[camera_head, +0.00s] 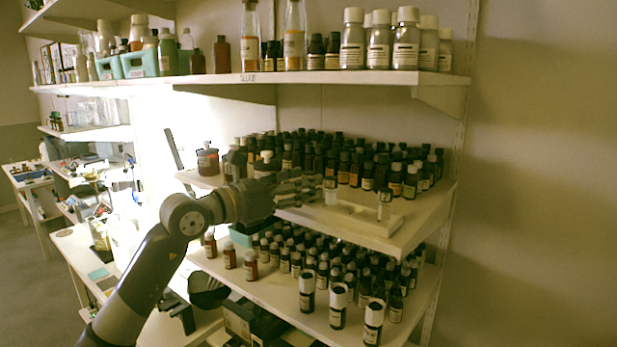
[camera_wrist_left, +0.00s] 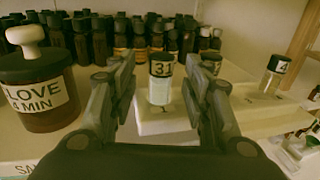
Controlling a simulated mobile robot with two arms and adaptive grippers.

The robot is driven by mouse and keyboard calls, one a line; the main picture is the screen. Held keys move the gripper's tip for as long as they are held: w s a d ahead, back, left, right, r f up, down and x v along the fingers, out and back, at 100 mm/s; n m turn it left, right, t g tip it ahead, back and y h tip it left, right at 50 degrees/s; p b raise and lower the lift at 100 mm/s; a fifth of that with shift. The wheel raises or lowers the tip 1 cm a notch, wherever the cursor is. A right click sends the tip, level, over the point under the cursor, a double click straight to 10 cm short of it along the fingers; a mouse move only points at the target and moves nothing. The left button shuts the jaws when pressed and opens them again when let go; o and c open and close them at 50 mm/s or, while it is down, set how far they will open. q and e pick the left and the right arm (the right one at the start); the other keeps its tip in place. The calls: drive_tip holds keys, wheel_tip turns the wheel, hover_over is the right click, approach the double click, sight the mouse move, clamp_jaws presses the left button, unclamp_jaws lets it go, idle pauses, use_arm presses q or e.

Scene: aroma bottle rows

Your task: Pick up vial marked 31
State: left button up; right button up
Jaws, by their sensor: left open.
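The vial marked 31 (camera_wrist_left: 160,84) has a dark cap with a white label and a pale clear body. It stands upright on a white block (camera_wrist_left: 152,123) on the middle shelf. It also shows in the head view (camera_head: 330,191), just beyond my left fingertips. My left gripper (camera_head: 312,189) is open and level, pointing at the vial. In the left wrist view the vial appears between the two fingers of my left gripper (camera_wrist_left: 165,78). I cannot tell whether the tips reach around it. My right gripper is not in view.
A second vial (camera_wrist_left: 275,73), marked 4, stands on the block to the right. Several rows of dark bottles (camera_head: 345,165) fill the shelf behind. The upper shelf (camera_head: 300,78) hangs above my gripper.

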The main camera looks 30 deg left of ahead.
use_arm(q)
drive_tip(key=shift+w+d, duration=0.15)
drive_tip(key=shift+w, duration=0.2)
drive_tip(key=shift+s, duration=0.1)
drive_tip(key=shift+c, duration=0.6)
drive_tip(key=c, duration=0.9)
